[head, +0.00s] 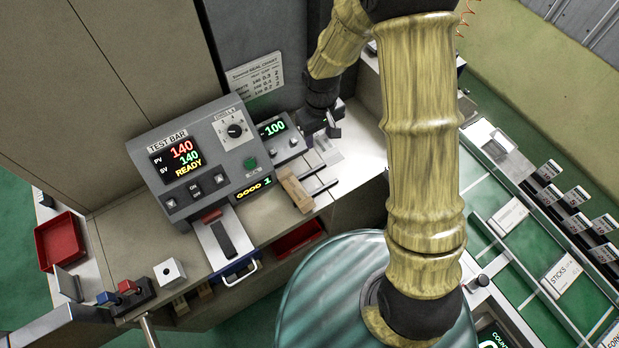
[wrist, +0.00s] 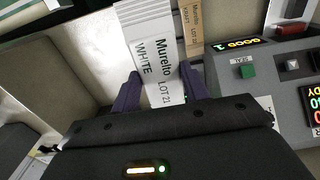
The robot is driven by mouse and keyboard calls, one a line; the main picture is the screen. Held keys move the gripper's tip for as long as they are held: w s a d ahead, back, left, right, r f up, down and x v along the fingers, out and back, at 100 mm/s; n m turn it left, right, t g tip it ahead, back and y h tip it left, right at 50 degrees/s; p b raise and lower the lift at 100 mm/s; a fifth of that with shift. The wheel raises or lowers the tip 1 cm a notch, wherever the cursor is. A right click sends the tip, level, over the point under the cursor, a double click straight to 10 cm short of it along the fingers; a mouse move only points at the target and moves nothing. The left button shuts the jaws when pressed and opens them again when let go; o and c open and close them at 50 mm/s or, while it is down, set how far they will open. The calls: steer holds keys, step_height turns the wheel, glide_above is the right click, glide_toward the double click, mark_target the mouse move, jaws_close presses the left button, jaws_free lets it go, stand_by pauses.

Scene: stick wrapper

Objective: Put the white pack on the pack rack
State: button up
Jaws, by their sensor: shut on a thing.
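The white pack (wrist: 150,40), printed "Murello WHITE LOT 21", stands out between the two fingers of my gripper (wrist: 163,88) in the wrist view. The fingers are shut on its sides. In the head view my gripper (head: 319,124) is over the bench, right of the test bar console, and the pack is hard to make out there. A brown kraft pack (wrist: 195,28) is just right of the white pack in the wrist view. I cannot tell for sure which thing is the pack rack.
The test bar console (head: 190,165) reads READY, with a smaller unit reading 100 beside it. A tan block (head: 296,192) lies near metal plates on the bench. A red tray (head: 60,242) is at the left. A green-topped table with labelled "STICKS" area (head: 562,272) is at the right.

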steer(key=shift+s+f+b, duration=0.2)
steer(key=shift+f+b, duration=0.25)
steer(key=shift+f, duration=0.1)
steer(key=shift+s+f+b, duration=0.15)
steer(key=shift+f+b, duration=0.3)
steer(key=shift+f, duration=0.05)
step_height(320, 180, down, 7)
steer(key=b, duration=0.7)
steer(key=shift+f, duration=0.2)
steer(key=shift+w, duration=0.1)
steer(key=shift+f+p, duration=0.5)
steer(key=shift+f, duration=2.4)
steer(key=shift+f+p, duration=0.5)
steer(key=shift+f, duration=1.55)
steer(key=shift+f, duration=0.15)
